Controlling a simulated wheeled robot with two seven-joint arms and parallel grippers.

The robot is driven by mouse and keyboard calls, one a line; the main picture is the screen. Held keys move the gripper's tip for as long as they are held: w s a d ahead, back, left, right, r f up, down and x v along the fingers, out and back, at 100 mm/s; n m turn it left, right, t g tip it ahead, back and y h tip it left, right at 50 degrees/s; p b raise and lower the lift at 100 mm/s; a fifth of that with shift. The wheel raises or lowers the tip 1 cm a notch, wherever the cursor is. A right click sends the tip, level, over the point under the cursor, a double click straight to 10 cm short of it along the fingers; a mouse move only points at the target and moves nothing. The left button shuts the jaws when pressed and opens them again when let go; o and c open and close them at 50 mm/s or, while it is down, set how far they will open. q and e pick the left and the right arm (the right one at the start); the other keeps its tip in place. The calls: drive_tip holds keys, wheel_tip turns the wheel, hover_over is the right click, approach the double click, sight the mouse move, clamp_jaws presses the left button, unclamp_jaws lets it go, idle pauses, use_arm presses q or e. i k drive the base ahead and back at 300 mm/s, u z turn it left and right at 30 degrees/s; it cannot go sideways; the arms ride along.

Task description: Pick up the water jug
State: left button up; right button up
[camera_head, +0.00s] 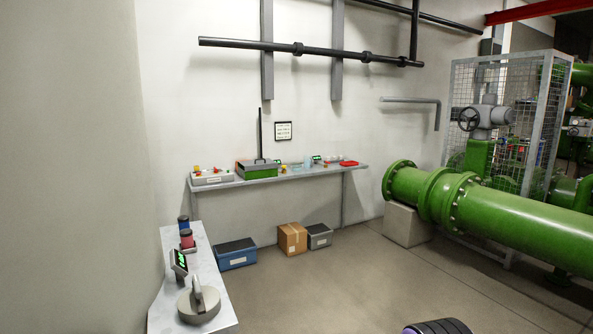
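No water jug can be told for certain. A small pale blue, see-through container (307,163) stands on the long grey bench (272,181) against the back wall; it is too small to tell whether it is the jug. Neither of my grippers shows in this view.
A near table (207,262) at left holds a blue-topped jar (183,222), a red jar (187,239), a green-lit display (180,263) and a grey round object with a handle (199,304). Boxes (292,239) sit below the bench. A green pipe (500,208) blocks the right. Middle floor is clear.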

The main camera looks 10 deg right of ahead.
sight(308, 158)
drive_tip(key=z, duration=0.5)
drive_tip(key=k, duration=0.6)
drive_tip(key=z, duration=0.45)
drive_tip(key=i, duration=2.5)
drive_tip(key=u, duration=0.75)
drive_tip(key=i, duration=2.75)
drive_tip(key=u, duration=0.45)
